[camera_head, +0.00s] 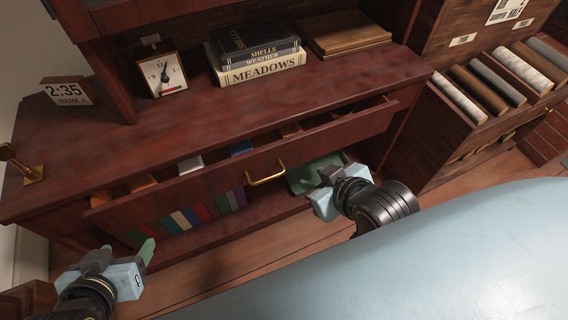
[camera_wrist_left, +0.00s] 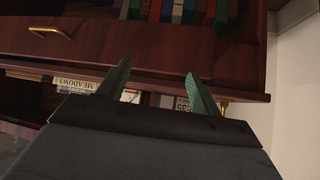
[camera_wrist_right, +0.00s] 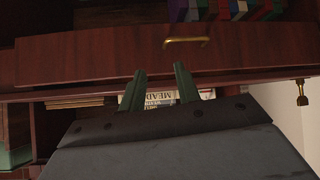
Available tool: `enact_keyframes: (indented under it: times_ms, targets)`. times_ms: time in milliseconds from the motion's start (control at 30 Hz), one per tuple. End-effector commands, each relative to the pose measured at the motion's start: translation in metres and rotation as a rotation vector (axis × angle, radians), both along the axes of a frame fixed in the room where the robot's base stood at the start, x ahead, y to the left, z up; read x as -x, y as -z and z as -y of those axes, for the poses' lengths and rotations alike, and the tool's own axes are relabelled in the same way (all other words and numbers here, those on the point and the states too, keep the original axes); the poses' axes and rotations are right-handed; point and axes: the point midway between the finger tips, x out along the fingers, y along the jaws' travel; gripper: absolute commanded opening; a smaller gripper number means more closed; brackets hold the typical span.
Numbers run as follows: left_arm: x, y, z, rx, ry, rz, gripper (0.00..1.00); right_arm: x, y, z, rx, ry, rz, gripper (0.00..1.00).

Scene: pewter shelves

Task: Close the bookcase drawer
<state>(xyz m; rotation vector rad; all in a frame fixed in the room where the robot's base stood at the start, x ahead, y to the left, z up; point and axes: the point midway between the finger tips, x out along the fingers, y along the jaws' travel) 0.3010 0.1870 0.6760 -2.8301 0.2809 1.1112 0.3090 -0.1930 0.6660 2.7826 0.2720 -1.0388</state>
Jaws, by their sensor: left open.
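The bookcase drawer (camera_head: 215,180) is a long dark red-brown wooden front with a brass handle (camera_head: 266,176). It stands pulled out, and its open top shows several items inside. Its front also shows in the left wrist view (camera_wrist_left: 170,50) and the right wrist view (camera_wrist_right: 100,55), both upside down. My left gripper (camera_head: 128,250) is open and empty, below and in front of the drawer's left end. My right gripper (camera_head: 325,180) is open and empty, in front of the bookcase to the right of the handle. Neither visibly touches the drawer.
A wooden rack of rolls (camera_head: 480,90) stands right.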

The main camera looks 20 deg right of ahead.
Motion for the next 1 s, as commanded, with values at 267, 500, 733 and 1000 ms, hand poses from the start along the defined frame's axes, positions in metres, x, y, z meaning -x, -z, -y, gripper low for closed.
enact_keyframes:
  times_ms: [267,500,733,1000]
  targets:
    - [-0.023,-0.023,0.014,0.056,0.021,0.204,0.83,-0.059,0.035,0.026,0.378,-0.194,0.375,0.33]
    - [-0.040,-0.053,0.025,0.109,0.036,0.402,0.83,-0.076,0.060,0.031,0.755,-0.466,0.747,0.33]
    - [-0.049,-0.082,0.033,0.157,0.048,0.580,0.83,-0.053,0.092,0.023,1.014,-0.758,1.092,0.33]
    - [-0.052,-0.103,0.038,0.193,0.056,0.699,0.83,-0.016,0.115,0.022,1.113,-0.947,1.346,0.33]
